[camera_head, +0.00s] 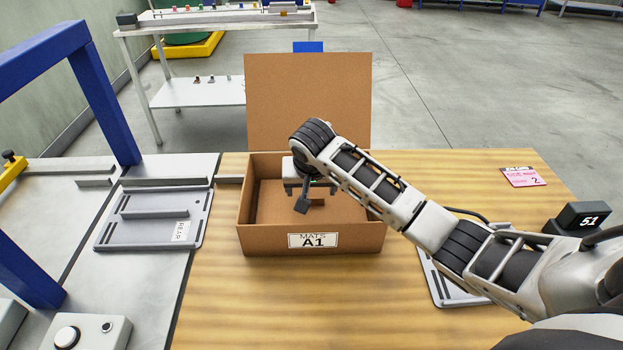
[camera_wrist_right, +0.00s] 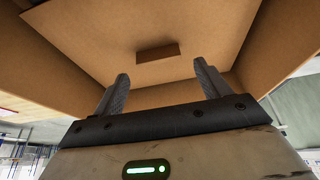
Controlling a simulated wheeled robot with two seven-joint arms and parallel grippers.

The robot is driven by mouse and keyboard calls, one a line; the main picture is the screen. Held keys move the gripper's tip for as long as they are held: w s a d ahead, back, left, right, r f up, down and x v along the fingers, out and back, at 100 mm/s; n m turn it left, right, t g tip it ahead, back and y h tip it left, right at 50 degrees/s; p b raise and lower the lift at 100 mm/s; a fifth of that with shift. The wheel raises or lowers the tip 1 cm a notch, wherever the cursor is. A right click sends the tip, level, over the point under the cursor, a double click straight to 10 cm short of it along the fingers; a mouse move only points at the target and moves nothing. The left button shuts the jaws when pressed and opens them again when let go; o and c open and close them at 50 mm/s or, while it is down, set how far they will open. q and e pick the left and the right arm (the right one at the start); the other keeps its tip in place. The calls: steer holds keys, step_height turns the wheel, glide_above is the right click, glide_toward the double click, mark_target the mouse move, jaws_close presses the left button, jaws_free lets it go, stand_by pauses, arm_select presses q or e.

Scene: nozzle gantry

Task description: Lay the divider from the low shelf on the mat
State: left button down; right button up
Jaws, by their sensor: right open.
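My right gripper (camera_head: 312,196) points down into an open cardboard box (camera_head: 262,240) labelled MATS A1. In the right wrist view its two fingers (camera_wrist_right: 164,88) are apart with nothing between them. A small brown cardboard piece (camera_wrist_right: 158,52) shows inside the box, beyond the fingertips and apart from them. I cannot identify the divider or the mat with certainty. A low white shelf (camera_head: 195,92) under the table at the back carries several small items. My left gripper is not in the head view.
The box's lid (camera_head: 308,100) stands up behind it. A grey slotted plate (camera_head: 150,233) with a raised bar lies left of the box; another (camera_head: 440,285) is partly hidden by my right arm. A blue frame (camera_head: 100,90) rises at left. The wooden table's front (camera_head: 270,300) is clear.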

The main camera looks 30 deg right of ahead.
steer(key=v, duration=1.3)
steer(key=shift+w+d, duration=0.1)
